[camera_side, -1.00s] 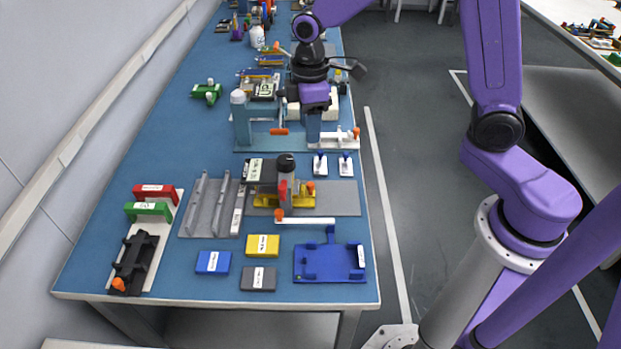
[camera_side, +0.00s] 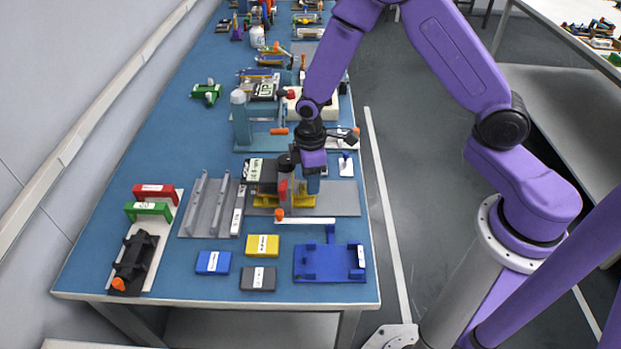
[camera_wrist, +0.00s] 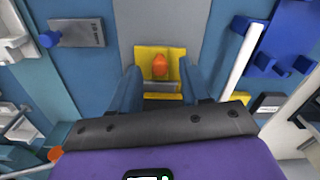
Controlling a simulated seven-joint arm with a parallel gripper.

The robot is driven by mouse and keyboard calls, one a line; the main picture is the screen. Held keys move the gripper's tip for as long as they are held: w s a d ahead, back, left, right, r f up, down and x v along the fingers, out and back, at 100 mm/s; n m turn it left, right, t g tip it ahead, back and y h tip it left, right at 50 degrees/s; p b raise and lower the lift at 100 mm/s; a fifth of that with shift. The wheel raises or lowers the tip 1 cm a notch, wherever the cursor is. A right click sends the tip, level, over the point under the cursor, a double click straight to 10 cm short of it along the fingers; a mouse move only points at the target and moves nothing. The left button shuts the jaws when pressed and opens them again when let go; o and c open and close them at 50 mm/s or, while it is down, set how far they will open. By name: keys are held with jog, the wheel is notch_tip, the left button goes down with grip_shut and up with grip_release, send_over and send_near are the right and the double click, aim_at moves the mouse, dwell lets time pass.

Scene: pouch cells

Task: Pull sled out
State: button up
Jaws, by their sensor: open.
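The sled is a yellow plate (camera_side: 268,202) under the black and grey press (camera_side: 286,172), on a grey base plate. In the wrist view the yellow sled (camera_wrist: 146,56) carries an upright orange knob (camera_wrist: 160,66). My gripper (camera_side: 313,188) is over the sled's right end, pointing down, with its fingers hiding the knob in the side view. In the wrist view my open gripper (camera_wrist: 160,74) has one blue-grey finger on each side of the knob, with gaps between. I cannot tell exactly how high the fingertips are.
A white lever bar (camera_side: 305,220) with an orange end lies in front of the press. A blue tray (camera_side: 330,262) sits at the front right. The base plate's right part (camera_side: 343,200) is bare.

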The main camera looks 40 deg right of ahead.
jog(key=shift+f, duration=0.45)
grip_shut()
jog(key=s+d, duration=0.9)
jog(key=s, duration=0.1)
jog(key=shift+d, duration=0.2)
jog(key=shift+c, duration=0.6)
grip_release()
jog(key=shift+o, duration=0.6)
jog(key=shift+w, duration=0.15)
